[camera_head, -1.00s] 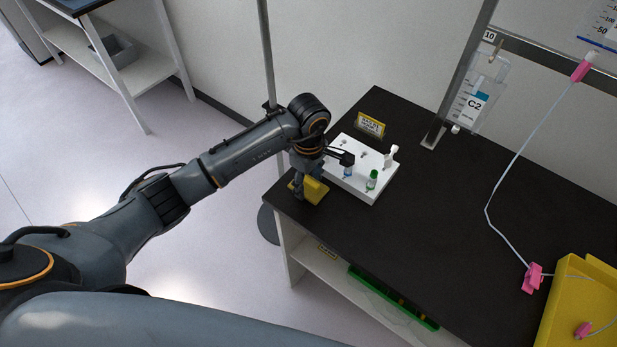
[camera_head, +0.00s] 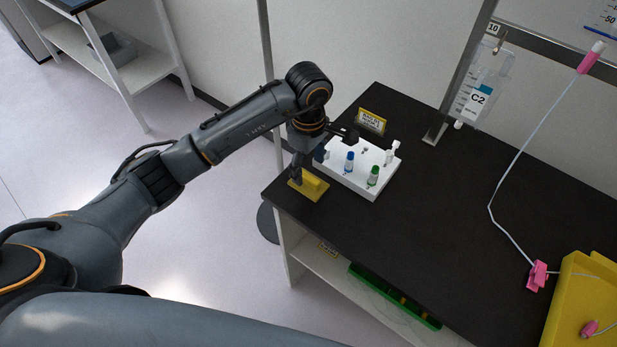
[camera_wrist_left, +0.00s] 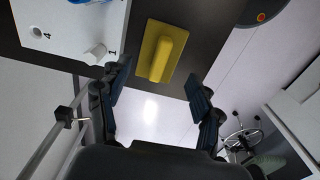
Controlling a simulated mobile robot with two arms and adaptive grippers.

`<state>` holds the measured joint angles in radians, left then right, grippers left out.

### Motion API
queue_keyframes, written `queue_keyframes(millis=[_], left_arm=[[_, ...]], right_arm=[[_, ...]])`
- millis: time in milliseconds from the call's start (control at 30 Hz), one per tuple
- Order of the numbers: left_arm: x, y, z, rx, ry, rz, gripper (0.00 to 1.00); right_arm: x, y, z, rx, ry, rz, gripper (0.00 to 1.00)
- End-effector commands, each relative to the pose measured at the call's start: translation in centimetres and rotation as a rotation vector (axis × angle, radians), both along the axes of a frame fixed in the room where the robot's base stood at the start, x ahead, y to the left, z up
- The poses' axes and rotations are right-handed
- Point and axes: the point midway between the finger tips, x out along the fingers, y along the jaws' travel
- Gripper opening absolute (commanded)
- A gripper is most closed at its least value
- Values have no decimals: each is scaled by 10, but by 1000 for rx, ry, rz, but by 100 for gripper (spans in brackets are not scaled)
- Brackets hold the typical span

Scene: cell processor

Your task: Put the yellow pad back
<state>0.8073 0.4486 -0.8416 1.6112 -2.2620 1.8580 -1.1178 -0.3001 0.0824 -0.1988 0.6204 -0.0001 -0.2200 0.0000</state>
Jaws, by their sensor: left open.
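The yellow pad (camera_head: 314,184) lies on the black table top at its near left corner, beside the white rack. It has a flat base with a raised block handle, which shows whole in the left wrist view (camera_wrist_left: 160,52). My left gripper (camera_head: 308,168) is just above and behind the pad in the head view, partly covering it. In the left wrist view my left gripper (camera_wrist_left: 160,92) is open and empty, its fingers spread on either side with the pad beyond the tips, apart from them. My right gripper is not in view.
The white rack (camera_head: 352,182) with blue-capped and green-capped vials stands right beside the gripper. A small yellow sign (camera_head: 371,122) stands behind it. A metal post (camera_head: 455,85) and a yellow tray (camera_head: 578,290) are to the right. The table middle is clear.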

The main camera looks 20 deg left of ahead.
Motion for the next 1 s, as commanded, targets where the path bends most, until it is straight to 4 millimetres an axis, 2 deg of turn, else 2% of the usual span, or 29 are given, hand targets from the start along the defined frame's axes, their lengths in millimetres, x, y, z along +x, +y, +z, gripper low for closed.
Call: queue_keyframes(millis=[33, 200, 400, 1000], left_arm=[[2, 0, 9, -1, -7, -2, 65], [1, 0, 43, 0, -5, -1, 65], [1, 0, 66, 1, -1, 0, 65], [-1, -2, 69, -9, 2, -1, 65]], right_arm=[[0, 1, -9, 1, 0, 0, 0], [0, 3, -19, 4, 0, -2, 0], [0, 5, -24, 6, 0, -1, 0], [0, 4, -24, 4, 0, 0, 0]])
